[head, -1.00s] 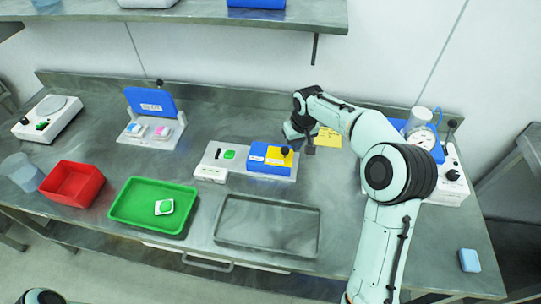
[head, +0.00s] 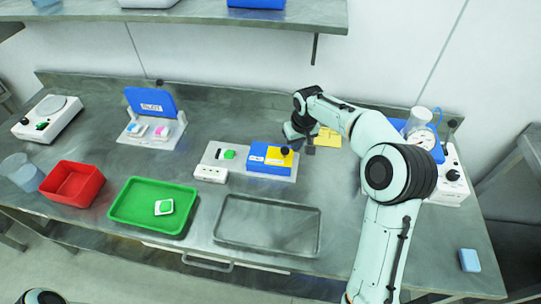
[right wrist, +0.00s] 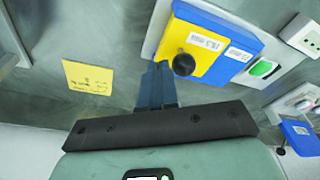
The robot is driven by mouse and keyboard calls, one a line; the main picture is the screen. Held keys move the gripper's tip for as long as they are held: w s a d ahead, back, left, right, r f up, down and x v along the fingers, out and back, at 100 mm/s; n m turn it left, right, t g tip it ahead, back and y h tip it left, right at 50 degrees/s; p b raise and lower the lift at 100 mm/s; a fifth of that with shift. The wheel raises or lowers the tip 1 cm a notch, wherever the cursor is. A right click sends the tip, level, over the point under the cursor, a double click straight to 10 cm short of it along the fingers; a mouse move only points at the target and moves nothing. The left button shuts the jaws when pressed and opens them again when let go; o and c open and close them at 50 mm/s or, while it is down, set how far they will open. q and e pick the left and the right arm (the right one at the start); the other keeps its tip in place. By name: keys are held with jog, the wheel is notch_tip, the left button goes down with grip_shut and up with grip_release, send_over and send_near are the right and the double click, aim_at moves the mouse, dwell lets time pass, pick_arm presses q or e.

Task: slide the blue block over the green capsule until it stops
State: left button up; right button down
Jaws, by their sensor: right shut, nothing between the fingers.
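The blue block (head: 257,154) sits on a pale base plate (head: 212,158), with a yellow part (head: 279,158) and a black knob (head: 287,149) at its right end. The green capsule (head: 229,154) lies on the same plate just left of the block, uncovered. In the right wrist view the block (right wrist: 238,43) and the green capsule (right wrist: 262,68) also show, with a gap between them. My right gripper (head: 300,135) is at the block's right end; its shut fingers (right wrist: 157,82) are close beside the yellow part. Whether they touch is unclear. My left gripper is not seen.
A yellow note (head: 328,139) lies right of my gripper. A green tray (head: 125,217), an empty grey tray (head: 225,232) and a red bin (head: 73,182) stand in front. A hinged blue-lidded device (head: 150,103) stands behind left.

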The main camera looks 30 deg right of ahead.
aim_at(284, 149)
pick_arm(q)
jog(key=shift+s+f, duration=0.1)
pick_arm(e)
jog(key=shift+f, duration=0.25)
dwell(0.3)
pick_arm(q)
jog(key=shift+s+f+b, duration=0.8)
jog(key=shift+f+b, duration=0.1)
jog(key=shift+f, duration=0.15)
pick_arm(e)
jog(key=shift+f, duration=1.9)
jog(key=shift+f, duration=0.1)
jog(key=shift+w+a+p, duration=0.6)
jog(key=shift+w+a, duration=0.7)
jog(key=shift+a, duration=0.2)
jog(key=shift+w+a+p, duration=0.75)
jog(key=shift+w+a, duration=0.85)
jog(key=shift+a, duration=0.3)
jog(key=shift+w+a+p, duration=0.55)
jog(key=shift+w+a, duration=0.5)
jog(key=shift+a, duration=0.15)
jog(key=shift+w+a+p, duration=0.55)
jog(key=shift+w+a, duration=0.45)
jog(key=shift+a, duration=0.2)
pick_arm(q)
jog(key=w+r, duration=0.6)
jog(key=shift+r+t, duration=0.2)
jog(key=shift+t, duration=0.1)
pick_arm(e)
jog(key=shift+s+d, duration=0.15)
